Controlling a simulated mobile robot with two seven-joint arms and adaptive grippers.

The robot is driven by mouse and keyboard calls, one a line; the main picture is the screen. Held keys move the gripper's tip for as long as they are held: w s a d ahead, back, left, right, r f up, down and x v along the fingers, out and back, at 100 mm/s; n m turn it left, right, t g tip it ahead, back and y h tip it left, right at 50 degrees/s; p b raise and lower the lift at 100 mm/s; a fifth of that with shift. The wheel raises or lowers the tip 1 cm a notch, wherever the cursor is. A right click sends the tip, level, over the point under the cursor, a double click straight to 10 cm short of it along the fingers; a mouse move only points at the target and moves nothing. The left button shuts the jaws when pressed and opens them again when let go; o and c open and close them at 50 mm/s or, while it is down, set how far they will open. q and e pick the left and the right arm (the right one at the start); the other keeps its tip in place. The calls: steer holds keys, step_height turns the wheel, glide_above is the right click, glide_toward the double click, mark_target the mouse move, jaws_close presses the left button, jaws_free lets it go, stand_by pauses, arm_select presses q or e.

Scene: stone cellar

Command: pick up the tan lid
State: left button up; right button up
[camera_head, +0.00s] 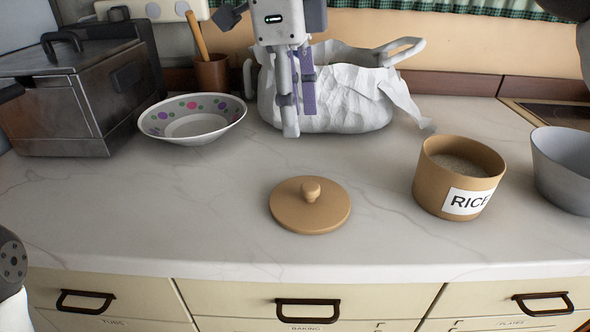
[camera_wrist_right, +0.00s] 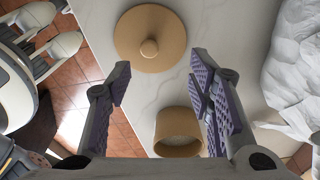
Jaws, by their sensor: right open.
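The tan lid (camera_head: 310,208) is a flat round disc with a small knob. It lies flat on the counter near the front edge, left of the tan rice canister (camera_head: 440,190), which stands open with rice inside. In the wrist view the lid (camera_wrist_right: 165,22) is beyond the fingertips, and the canister (camera_wrist_right: 178,128) shows between the fingers. My right gripper (camera_head: 298,122) is open and empty, above the counter and behind the lid, in front of the white bag. It also shows in the wrist view (camera_wrist_right: 160,75). I cannot make out my left gripper.
A crumpled white bag (camera_head: 335,95) stands at the back. A spotted bowl (camera_head: 205,135) and a metal box (camera_head: 65,105) are on the left. A grey bowl (camera_head: 563,170) stands at the right edge. The marble counter (camera_head: 160,220) around the lid is clear.

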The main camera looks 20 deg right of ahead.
mark_target(310, 186)
steer(key=f, duration=0.1)
steer(key=s+f, duration=0.2)
steer(key=shift+s+d, duration=0.1)
steer(key=shift+d, duration=0.15)
steer(key=f, duration=0.5)
steer(key=d+f, duration=0.1)
steer(key=f, duration=0.2)
steer(key=shift+s+p, duration=0.35)
steer(key=c, duration=1)
